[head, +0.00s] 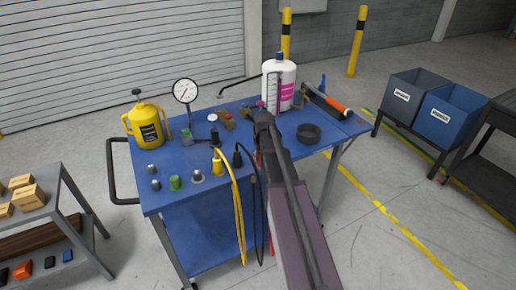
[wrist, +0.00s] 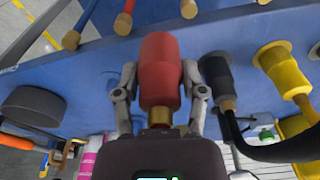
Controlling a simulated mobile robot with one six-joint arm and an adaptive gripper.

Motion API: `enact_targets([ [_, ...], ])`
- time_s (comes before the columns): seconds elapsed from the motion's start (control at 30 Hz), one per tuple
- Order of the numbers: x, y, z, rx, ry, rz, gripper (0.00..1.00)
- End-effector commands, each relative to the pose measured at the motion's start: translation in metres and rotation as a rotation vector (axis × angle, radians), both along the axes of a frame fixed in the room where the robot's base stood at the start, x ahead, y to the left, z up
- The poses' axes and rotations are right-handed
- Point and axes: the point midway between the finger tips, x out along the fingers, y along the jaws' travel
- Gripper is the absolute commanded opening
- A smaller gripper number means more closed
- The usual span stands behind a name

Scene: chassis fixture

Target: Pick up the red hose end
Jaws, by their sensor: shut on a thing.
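The red hose end (wrist: 160,62) stands between the two fingers of my gripper (wrist: 160,88) in the wrist view, with a brass-coloured part at its near end. The fingers are closed against its two sides. In the head view my gripper (head: 262,122) is over the middle of the blue cart top (head: 325,150), and my arm hides most of the red hose end. I cannot tell whether it is clear of the cart.
A black hose end (wrist: 215,72) and a yellow one (wrist: 283,68) are close beside the red one. A black ring (head: 309,134) lies to the right in the head view. A white bottle (head: 285,82) and a dial gauge (head: 186,91) stand behind.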

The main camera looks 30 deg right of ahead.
Motion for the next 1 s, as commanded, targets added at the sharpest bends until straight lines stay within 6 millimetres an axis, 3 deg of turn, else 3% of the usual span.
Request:
enact_targets([
  [0.03, -0.016, 0.004, 0.002, 0.000, 0.000, 0.000, 0.00],
  [0.1, -0.029, 0.007, 0.003, 0.000, 0.000, 0.000, 0.00],
  [0.4, -0.064, 0.014, 0.006, 0.000, 0.000, 0.001, 0.00],
  [1.0, -0.070, 0.015, 0.007, 0.000, 0.000, 0.001, 0.00],
])
